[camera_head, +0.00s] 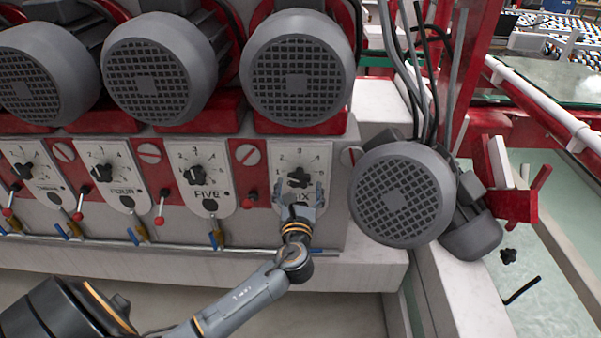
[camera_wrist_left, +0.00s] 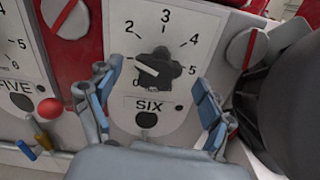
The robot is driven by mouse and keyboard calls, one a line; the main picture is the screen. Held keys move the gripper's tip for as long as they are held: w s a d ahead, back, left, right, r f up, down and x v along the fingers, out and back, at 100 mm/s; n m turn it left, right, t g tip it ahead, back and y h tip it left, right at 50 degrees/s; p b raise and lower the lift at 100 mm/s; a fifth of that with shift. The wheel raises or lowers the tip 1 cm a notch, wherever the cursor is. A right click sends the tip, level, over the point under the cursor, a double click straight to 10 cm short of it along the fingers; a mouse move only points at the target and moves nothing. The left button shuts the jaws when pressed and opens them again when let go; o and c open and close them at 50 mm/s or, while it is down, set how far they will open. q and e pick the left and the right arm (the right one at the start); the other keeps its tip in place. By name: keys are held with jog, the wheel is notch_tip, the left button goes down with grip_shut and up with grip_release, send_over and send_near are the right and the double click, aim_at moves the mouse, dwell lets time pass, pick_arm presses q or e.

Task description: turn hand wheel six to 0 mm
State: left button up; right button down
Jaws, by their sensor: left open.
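Hand wheel six is a black lobed knob (camera_wrist_left: 163,72) on a white dial plate (camera_wrist_left: 165,110) marked SIX, with a scale numbered up to 5. The white pointer on the knob slants up and left, roughly toward the 1 side of the scale. In the head view the knob (camera_head: 298,173) sits below the rightmost motor of the row. My left gripper (camera_head: 301,190) is open in front of the plate. In the left wrist view its blue-grey fingers (camera_wrist_left: 155,90) stand apart on either side, lower than the knob and not visibly touching it. My right gripper is not in view.
Similar dials, including FIVE (camera_head: 206,180) and FOUR (camera_head: 118,180), line up to the left. A red-knobbed lever (camera_head: 249,198) stands close left of the gripper. A grey motor (camera_head: 400,195) juts out to the right. Several motors overhang the dials.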

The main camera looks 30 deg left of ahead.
aim_at(299, 180)
pick_arm(q)
jog(key=x, duration=0.3)
jog(key=shift+w+a+p, duration=0.3)
jog(key=shift+w+a+f, duration=0.1)
jog(key=shift+w+a, duration=0.1)
jog(key=shift+w, duration=0.1)
jog(key=shift+c, duration=0.2)
jog(key=c, duration=1.1)
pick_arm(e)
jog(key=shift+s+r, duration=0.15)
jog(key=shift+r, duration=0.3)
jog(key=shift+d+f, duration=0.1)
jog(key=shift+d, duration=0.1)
